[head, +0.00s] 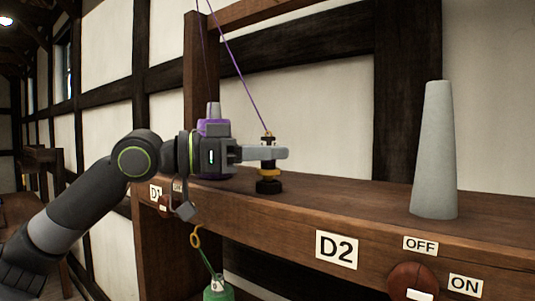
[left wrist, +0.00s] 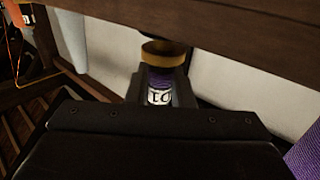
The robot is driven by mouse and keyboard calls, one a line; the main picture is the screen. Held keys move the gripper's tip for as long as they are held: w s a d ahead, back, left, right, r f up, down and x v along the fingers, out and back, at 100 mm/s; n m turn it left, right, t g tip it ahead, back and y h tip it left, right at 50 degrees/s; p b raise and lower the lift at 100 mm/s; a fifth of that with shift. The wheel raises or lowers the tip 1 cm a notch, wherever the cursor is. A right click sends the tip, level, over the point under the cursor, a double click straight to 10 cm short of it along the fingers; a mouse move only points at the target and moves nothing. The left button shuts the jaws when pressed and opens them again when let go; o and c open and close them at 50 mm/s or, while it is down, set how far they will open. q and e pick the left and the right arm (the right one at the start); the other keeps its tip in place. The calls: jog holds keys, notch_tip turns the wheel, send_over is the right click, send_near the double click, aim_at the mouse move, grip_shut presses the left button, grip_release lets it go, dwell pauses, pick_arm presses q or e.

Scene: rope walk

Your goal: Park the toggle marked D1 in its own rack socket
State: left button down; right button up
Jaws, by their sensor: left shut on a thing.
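My left gripper (head: 268,153) is shut on a dark upright toggle (head: 268,141) above the beam's top. A thin purple line runs from the toggle's top up and to the left. In the left wrist view the toggle (left wrist: 160,88) shows a purple wrap and a white label that looks like D1, turned over. Directly below the gripped part in the head view is a brass-yellow band (head: 268,173) above a black base (head: 268,187) on the beam. I cannot tell whether the toggle touches or sits inside them. My right gripper is not in view.
The wooden beam (head: 330,200) bears a D1 sign (head: 155,192) at left and a D2 sign (head: 336,250). A purple spool (head: 213,128) stands behind my gripper. A grey cone (head: 437,150) stands at right. A red knob (head: 412,283) sits by OFF and ON labels. A green bottle (head: 216,289) is below.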

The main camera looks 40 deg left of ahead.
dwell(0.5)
pick_arm(q)
jog(key=shift+f+b, duration=0.55)
jog(key=shift+f, duration=0.05)
dwell(0.3)
jog(key=c, duration=1.5)
grip_release()
jog(key=shift+r, duration=0.1)
jog(key=shift+c, duration=0.2)
